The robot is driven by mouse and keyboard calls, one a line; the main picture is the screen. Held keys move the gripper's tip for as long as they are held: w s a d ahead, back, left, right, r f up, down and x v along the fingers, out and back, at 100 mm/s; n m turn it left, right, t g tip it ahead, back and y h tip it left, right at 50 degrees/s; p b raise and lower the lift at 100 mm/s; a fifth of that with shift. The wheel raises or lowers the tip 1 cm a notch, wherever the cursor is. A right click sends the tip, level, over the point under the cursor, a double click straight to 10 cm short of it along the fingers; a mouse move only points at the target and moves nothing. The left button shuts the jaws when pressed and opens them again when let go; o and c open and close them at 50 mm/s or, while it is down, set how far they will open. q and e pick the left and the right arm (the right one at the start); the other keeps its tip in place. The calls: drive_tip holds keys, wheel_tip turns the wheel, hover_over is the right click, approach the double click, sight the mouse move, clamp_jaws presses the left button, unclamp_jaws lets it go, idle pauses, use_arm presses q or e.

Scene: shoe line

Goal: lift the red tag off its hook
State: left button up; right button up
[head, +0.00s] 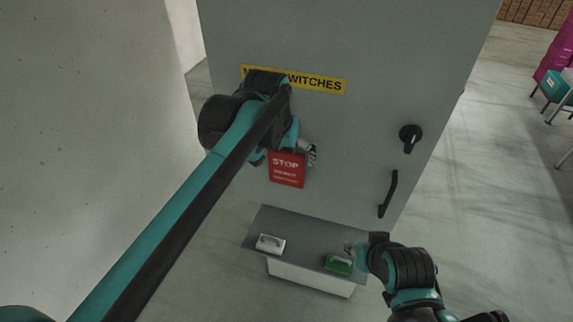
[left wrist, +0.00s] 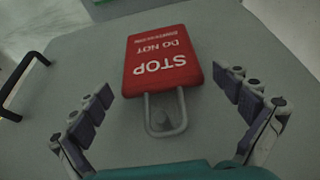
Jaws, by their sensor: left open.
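The red tag (head: 287,172) reads STOP and hangs flat against the front of a grey cabinet. In the left wrist view the red tag (left wrist: 161,60) has a grey wire loop (left wrist: 166,112) around a small round hook (left wrist: 160,120). My left gripper (head: 307,152) is at the tag's top edge in the head view. In the left wrist view its fingers (left wrist: 168,125) are spread wide on either side of the loop, not touching it. My right gripper (head: 350,248) is low, near a green-handled block on the shelf; its jaw opening is too small to tell.
The grey cabinet (head: 350,150) has a yellow label strip (head: 320,84), a black rotary switch (head: 410,136) and a black handle (head: 389,194). A grey shelf (head: 305,236) below holds a white-handled block (head: 271,244) and a green block (head: 339,264). A pale wall stands at left.

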use_arm(q)
drive_tip(key=shift+x, duration=0.75)
drive_tip(key=c, duration=1)
drive_tip(key=shift+r, duration=0.1)
drive_tip(key=shift+c, duration=0.2)
